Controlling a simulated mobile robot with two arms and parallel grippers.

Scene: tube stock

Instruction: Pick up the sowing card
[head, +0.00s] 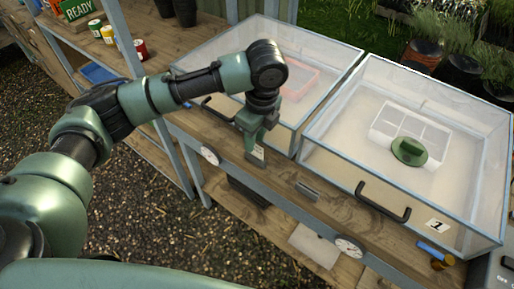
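My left arm reaches in from the left, and its gripper (256,143) points down at the front edge of the bench, before the left clear box. A small pale card-like piece (258,152) shows at the fingertips. I cannot tell whether it is the sowing card, or whether the fingers are closed on it. The fingers are too small and overlapped to show if they are open or shut. A flat pale sheet (315,245) lies on the lower shelf. My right gripper is not in view.
Two clear lidded boxes stand on the wooden bench: the left holds a pink frame (300,80), the right (345,165) a white tray (383,123) and green round object (409,151). A black handle (383,203), small grey holder (307,191) and dial (348,247) are at the front.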

